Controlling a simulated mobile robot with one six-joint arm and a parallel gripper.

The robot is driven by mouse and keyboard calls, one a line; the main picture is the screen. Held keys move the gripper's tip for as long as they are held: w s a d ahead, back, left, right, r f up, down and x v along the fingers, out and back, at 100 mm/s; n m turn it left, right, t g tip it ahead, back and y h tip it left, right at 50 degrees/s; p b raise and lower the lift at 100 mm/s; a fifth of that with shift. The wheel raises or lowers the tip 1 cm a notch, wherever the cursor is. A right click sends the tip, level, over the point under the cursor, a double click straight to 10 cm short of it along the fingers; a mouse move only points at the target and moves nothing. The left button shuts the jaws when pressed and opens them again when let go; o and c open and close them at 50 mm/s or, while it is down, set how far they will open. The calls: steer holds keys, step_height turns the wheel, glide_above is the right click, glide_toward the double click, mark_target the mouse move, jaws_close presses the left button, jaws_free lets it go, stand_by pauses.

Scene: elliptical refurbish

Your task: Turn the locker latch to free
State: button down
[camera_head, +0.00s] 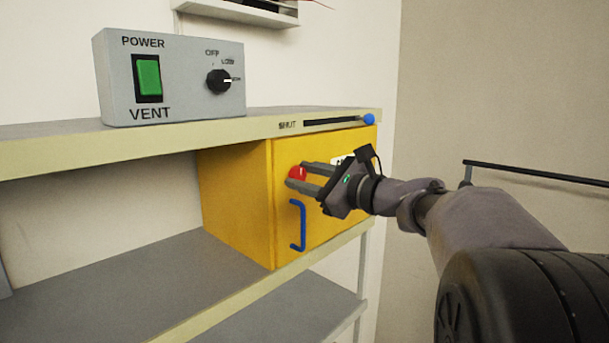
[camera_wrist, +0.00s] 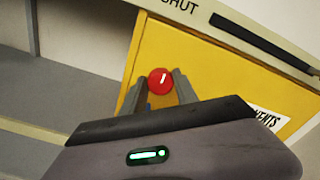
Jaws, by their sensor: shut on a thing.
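The yellow locker (camera_head: 236,206) stands on the middle shelf, its door closed. Its latch is a round red knob (camera_head: 297,174) with a white mark, on the upper left of the door. It also shows in the wrist view (camera_wrist: 160,81), where the white mark stands nearly upright and tilts slightly right. My gripper (camera_head: 296,175) is at the door with one finger on each side of the knob, shut on it. A blue handle (camera_head: 302,226) is on the door below the knob. Part of the door lies hidden behind my gripper.
A grey box (camera_head: 190,98) with a green power switch and a black dial stands on the shelf above. A slider with a blue knob (camera_head: 369,119), marked SHUT, is on the shelf edge over the locker. A black rail (camera_head: 540,173) is at right.

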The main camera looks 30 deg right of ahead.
stand_by(0.3)
steer(key=c, duration=0.9)
jaws_free()
steer(key=shift+c, duration=0.2)
steer(key=b+v, duration=0.2)
steer(key=v, duration=1.5)
steer(key=shift+s+b, duration=0.2)
steer(key=shift+b, duration=0.2)
steer(key=shift+d, duration=0.1)
